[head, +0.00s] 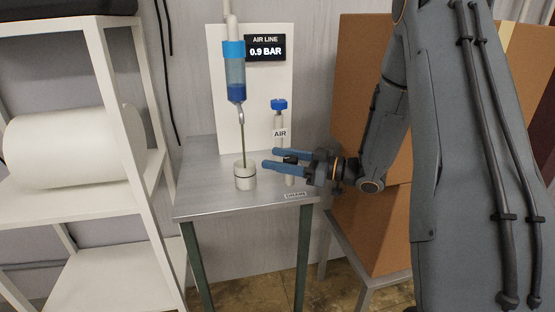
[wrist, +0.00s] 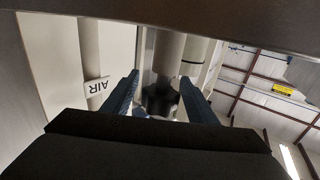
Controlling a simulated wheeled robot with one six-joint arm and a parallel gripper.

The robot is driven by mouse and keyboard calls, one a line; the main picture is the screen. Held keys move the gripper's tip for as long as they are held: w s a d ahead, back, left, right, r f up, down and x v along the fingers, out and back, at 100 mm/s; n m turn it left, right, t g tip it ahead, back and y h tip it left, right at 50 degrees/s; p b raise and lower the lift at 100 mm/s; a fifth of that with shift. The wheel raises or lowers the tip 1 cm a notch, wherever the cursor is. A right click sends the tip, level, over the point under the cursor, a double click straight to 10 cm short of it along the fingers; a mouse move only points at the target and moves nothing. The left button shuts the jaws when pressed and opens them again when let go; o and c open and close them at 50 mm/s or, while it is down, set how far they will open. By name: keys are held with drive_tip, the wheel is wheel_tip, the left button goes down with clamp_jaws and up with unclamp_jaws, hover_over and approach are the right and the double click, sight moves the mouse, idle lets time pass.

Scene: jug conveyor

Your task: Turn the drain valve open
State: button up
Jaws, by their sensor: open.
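The drain valve shows as a black knob (head: 290,159) on a pale upright pipe, behind the "DRAIN" label at the table's front right. My gripper (head: 270,158) is open, its two blue fingers level and pointing left over the table, with the knob between them. In the wrist view the dark knob (wrist: 160,98) sits between the two blue fingers (wrist: 160,80), with a gap visible on each side. The fingers hide part of the knob and pipe in the head view. I cannot tell the valve's exact setting.
Left of my fingertips stands a small metal cup (head: 245,178) with a thin tube reaching in from the blue-bowled filter (head: 235,75). Behind is the blue-topped AIR valve (head: 279,104). A display (head: 265,47) reads 0.9 BAR. Cardboard boxes (head: 360,100) stand close behind my arm.

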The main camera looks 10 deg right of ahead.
drive_tip(key=b+v, duration=0.2)
drive_tip(key=v, duration=0.5)
drive_tip(key=shift+s+d, duration=0.1)
drive_tip(key=shift+d, duration=0.1)
